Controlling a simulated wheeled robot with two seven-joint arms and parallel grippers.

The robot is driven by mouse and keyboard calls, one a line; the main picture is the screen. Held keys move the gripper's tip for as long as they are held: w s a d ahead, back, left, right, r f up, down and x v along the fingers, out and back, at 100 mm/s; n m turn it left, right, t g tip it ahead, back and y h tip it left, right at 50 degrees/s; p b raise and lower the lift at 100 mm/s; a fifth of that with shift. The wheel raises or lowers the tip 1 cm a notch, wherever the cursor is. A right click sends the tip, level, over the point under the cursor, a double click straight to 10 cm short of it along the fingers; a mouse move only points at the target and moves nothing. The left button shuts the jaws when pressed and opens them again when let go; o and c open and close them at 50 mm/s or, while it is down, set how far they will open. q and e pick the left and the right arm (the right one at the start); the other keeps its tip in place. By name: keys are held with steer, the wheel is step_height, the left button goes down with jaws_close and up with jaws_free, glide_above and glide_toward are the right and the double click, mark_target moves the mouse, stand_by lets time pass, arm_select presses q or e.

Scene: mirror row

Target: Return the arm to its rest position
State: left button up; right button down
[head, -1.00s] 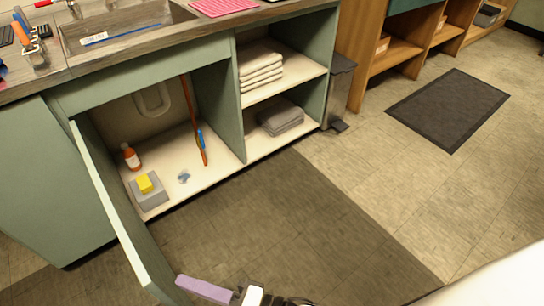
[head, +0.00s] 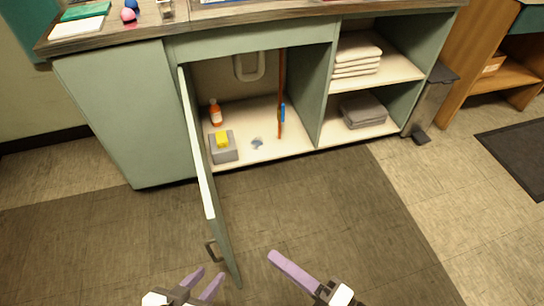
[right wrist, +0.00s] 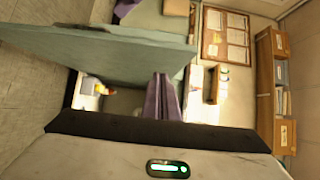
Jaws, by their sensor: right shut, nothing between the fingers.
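My right gripper (head: 271,254) is low in the head view, right of the open cabinet door (head: 206,180). Its purple fingers are shut together and empty; they also show in the right wrist view (right wrist: 162,76). My left gripper (head: 208,276) is at the bottom of the head view, on the left side of the door. Its two purple fingers stand apart with nothing seen between them. The door handle (head: 212,252) lies between the two grippers in the picture; I see neither gripper holding it. Most of both arms is out of view.
Inside the sink cabinet are an orange bottle (head: 215,112), a grey box (head: 223,149) with a yellow sponge (head: 222,138), and a red-brown pole (head: 281,90). Folded towels (head: 357,57) fill shelves at right. A bin (head: 428,100) stands beside them. The dark floor mat (head: 330,215) is clear.

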steer(key=w+d+n+g+h, duration=0.2)
steer(key=w+d+n+h, duration=0.35)
steer(key=h, duration=0.25)
steer(key=s+d+r+n+g+h, duration=0.1)
steer(key=s+d+n+g+h, duration=0.4)
steer(key=s+d, duration=0.85)
steer(key=w+a+f+t+y+p, duration=0.1)
steer(key=w+a+t+p, duration=0.3)
steer(key=p, duration=0.4)
steer(key=shift+w+a+f+m+t, duration=0.35)
steer(key=shift+w+a+f, duration=0.25)
steer(key=shift+w, duration=0.4)
